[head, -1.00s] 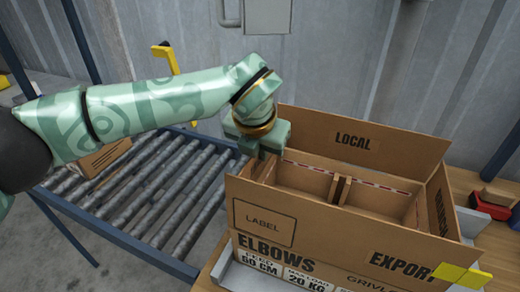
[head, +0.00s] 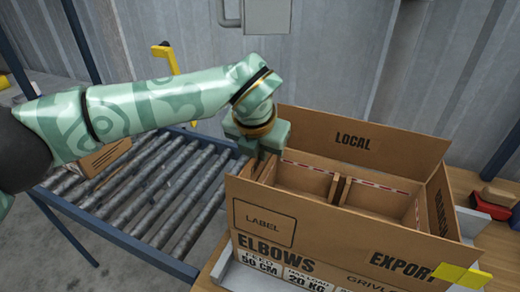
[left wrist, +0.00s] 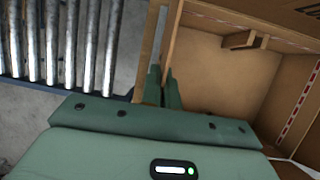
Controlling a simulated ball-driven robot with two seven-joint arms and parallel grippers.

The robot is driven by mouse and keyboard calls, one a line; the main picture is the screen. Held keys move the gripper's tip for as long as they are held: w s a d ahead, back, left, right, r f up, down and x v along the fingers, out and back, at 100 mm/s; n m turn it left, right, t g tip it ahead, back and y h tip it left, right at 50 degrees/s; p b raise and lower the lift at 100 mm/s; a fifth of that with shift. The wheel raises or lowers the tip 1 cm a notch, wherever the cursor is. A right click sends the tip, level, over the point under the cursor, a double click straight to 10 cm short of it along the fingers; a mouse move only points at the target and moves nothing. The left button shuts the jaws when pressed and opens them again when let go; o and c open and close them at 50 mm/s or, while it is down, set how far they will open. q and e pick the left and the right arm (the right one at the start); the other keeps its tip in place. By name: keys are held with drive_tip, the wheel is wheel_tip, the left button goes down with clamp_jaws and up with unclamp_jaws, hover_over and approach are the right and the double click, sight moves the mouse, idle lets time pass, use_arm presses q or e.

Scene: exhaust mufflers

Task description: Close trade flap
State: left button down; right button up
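An open cardboard box (head: 300,235) stands at the right in the head view, its flaps upright. The back flap (head: 330,128) reads LOCAL, the front flap (head: 365,258) reads LABEL and EXPORT, and the right flap (head: 441,205) has sideways print. I cannot read the word trade on any flap. My left gripper (head: 265,155) is at the box's left side, pointing down at the left flap. In the left wrist view its fingers (left wrist: 163,88) are nearly together at the cardboard edge (left wrist: 171,40); I cannot tell whether cardboard is between them. My right gripper is out of view.
A roller conveyor (head: 150,195) lies left of the box, with a small carton (head: 103,158) on it. Dividers (head: 340,190) stand inside the box. A yellow piece (head: 462,275) is at its front right corner. A red item (head: 490,207) lies on the table at right.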

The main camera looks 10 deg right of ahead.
use_arm(q)
drive_tip(key=shift+d, duration=0.1)
idle(0.3)
drive_tip(key=shift+s+d+f+m+t+y+b, duration=0.3)
drive_tip(key=shift+s+d+t+y+b, duration=0.15)
drive_tip(key=shift+d+t+y, duration=0.35)
drive_tip(key=shift+s+d+f+m+t+y+b, duration=0.15)
drive_tip(key=shift+s+d+f+t+y+b, duration=0.35)
drive_tip(key=shift+y, duration=0.5)
drive_tip(key=shift+s+d+f+m+t+y+b, duration=0.15)
drive_tip(key=shift+s+d+m+t+y+b, duration=0.15)
drive_tip(key=shift+d+t+y+b, duration=0.45)
drive_tip(key=shift+a, duration=0.25)
drive_tip(key=c, duration=1.6)
unclamp_jaws()
drive_tip(key=shift+c, duration=0.2)
drive_tip(key=shift+r, duration=0.1)
